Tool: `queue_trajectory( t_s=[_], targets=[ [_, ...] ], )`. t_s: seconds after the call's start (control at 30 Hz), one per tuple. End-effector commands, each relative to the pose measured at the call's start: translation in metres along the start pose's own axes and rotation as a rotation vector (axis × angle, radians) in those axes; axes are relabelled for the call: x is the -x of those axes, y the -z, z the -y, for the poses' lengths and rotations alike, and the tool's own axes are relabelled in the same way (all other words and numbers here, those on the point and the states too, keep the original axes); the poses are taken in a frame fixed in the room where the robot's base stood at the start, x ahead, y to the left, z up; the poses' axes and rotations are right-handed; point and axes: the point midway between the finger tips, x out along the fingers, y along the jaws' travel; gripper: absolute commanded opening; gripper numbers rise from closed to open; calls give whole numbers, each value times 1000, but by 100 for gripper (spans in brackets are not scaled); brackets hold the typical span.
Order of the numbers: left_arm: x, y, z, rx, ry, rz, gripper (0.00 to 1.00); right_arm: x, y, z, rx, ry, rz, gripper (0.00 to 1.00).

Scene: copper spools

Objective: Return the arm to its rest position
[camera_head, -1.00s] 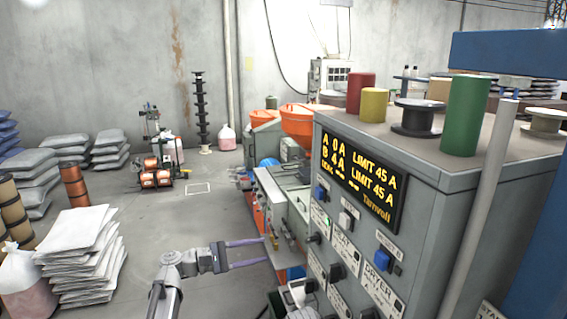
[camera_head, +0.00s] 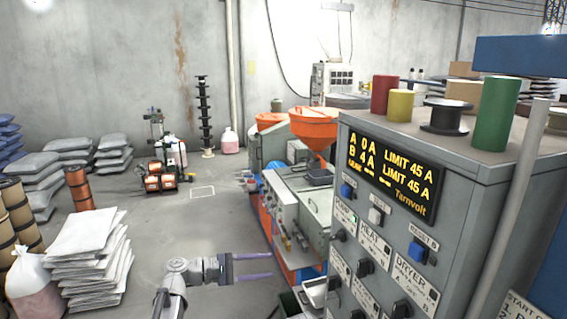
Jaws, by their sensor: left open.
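My left gripper (camera_head: 250,268) is in the lower middle of the head view. Its two purple fingers point right and are apart, with nothing between them. The grey arm (camera_head: 174,283) behind it comes up from the bottom edge. The gripper is left of the grey control cabinet (camera_head: 437,165), with a visual gap to its panel. The cabinet carries a display with yellow text (camera_head: 392,178), labelled switches and a blue button (camera_head: 417,250). My right gripper is not in view.
A machine with an orange hopper (camera_head: 314,127) stands behind the gripper's right side. Open floor lies in the middle left.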

Motion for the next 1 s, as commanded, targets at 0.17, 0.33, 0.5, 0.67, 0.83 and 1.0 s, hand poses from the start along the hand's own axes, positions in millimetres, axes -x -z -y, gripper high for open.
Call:
queue_trajectory(
  t_s=[0.17, 0.33, 0.5, 0.67, 0.83, 1.0],
  targets=[
    [-17, 1, 35, -59, 101, -30, 49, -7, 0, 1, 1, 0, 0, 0],
    [-35, 2, 85, -152, 259, -68, 49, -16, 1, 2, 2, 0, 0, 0],
    [-50, 5, 159, -304, 505, -109, 49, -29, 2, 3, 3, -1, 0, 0],
    [-46, 10, 253, -535, 866, -133, 49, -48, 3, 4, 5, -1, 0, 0],
    [-15, 16, 321, -778, 1251, -126, 49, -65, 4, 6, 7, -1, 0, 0],
    [16, 20, 348, -941, 1528, -108, 49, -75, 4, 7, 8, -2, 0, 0]
  ],
)
